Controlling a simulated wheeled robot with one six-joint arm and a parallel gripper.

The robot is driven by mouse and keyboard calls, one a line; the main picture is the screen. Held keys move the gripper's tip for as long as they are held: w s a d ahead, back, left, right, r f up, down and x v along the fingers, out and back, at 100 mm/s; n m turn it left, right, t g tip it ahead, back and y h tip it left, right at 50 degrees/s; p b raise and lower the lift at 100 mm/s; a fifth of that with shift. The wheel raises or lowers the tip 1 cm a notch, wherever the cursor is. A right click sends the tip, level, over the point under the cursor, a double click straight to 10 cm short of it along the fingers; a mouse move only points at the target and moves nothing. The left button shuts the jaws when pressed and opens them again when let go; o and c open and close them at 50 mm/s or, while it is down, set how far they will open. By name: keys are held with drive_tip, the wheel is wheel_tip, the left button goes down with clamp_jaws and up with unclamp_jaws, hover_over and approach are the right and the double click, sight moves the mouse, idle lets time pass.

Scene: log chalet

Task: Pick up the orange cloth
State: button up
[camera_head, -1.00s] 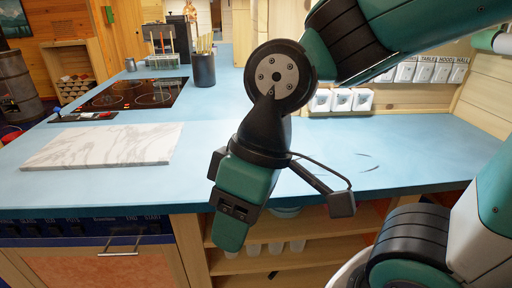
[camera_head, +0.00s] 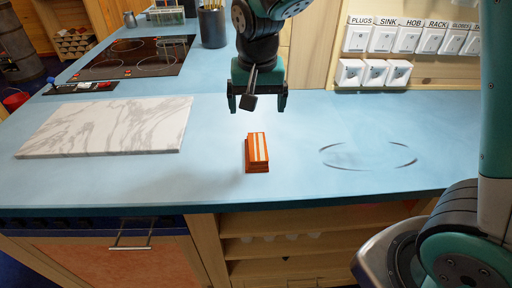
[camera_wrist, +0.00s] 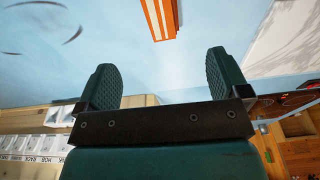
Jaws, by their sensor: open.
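The orange cloth (camera_head: 257,152) is folded into a small block with pale stripes. It lies on the blue counter (camera_head: 215,170), near the front edge and right of the marble board. My gripper (camera_head: 257,108) is above the counter, a little behind the cloth in the head view, with its fingers spread and nothing between them. In the wrist view the cloth (camera_wrist: 161,18) is at the top edge, partly cut off, beyond the gap between the two green fingers (camera_wrist: 163,80). The gripper and cloth are apart.
A white marble board (camera_head: 108,128) lies to the left. A black hob (camera_head: 135,58) and a dark utensil pot (camera_head: 212,25) are farther back. Switches (camera_head: 374,72) line the wooden panel at the back right. The counter right of the cloth is clear except for a dark ring outline.

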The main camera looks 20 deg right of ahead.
drive_tip(key=p, duration=0.1)
approach(256, 147)
wheel_tip(256, 147, down, 5)
drive_tip(key=shift+d+f, duration=0.1)
drive_tip(key=shift+f, duration=0.05)
drive_tip(key=shift+w+d+f+p, duration=0.1)
drive_tip(key=shift+w+f+p, duration=0.2)
drive_tip(key=shift+f, duration=0.55)
drive_tip(key=shift+w+d+f+p, duration=0.15)
drive_tip(key=shift+w+f, duration=0.1)
drive_tip(key=shift+f, duration=0.6)
drive_tip(key=shift+w+a+f+p, duration=0.1)
drive_tip(key=shift+w+f+p, duration=0.2)
drive_tip(key=shift+f, duration=0.55)
drive_tip(key=c, duration=1)
